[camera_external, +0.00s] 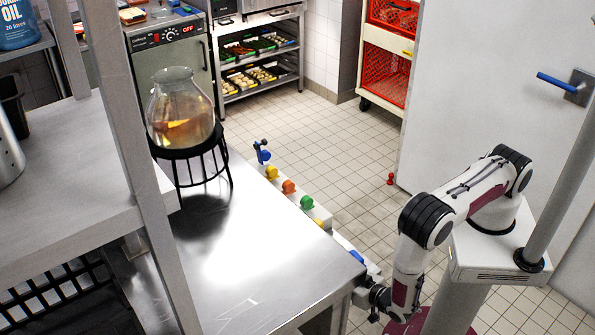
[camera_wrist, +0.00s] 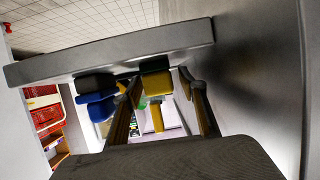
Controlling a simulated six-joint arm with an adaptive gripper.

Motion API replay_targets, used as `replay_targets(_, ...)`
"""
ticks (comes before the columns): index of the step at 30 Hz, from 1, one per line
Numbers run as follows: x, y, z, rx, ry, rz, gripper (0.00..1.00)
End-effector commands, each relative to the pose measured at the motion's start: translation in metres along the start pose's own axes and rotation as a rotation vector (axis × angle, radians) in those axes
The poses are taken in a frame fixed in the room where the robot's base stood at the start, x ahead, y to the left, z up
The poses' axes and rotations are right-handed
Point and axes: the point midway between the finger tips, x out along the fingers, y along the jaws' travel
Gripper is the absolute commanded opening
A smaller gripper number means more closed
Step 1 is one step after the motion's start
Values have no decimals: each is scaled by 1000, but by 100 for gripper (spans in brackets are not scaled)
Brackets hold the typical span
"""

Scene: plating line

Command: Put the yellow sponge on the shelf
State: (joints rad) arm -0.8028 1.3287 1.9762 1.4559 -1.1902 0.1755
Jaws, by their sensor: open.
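I cannot make out a yellow sponge for certain in either view. A yellow piece (camera_wrist: 157,117) shows between and beyond my fingers in the wrist view, too small to name. My gripper (camera_wrist: 160,85) is open, its two fingers apart with nothing gripped. In the external view my gripper (camera_external: 376,297) is low beside the near right corner of the steel table (camera_external: 235,265), its fingers partly hidden. A grey metal shelf (camera_external: 75,205) stands at the left, above the table's height; whether it is the task's shelf I cannot tell.
A glass jar (camera_external: 180,108) sits on a black stand on the table. A grey upright (camera_external: 140,165) stands before the shelf. The table's middle is clear.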

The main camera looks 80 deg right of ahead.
Motion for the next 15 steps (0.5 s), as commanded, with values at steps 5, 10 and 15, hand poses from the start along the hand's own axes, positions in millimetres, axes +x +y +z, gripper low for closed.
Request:
replay_targets(5, -14, -1, 1, -2, -1, -4, 42)
replay_targets(10, -32, -1, 0, -1, 0, -4, 42)
replay_targets(15, -52, -1, 1, -1, 0, -5, 42)
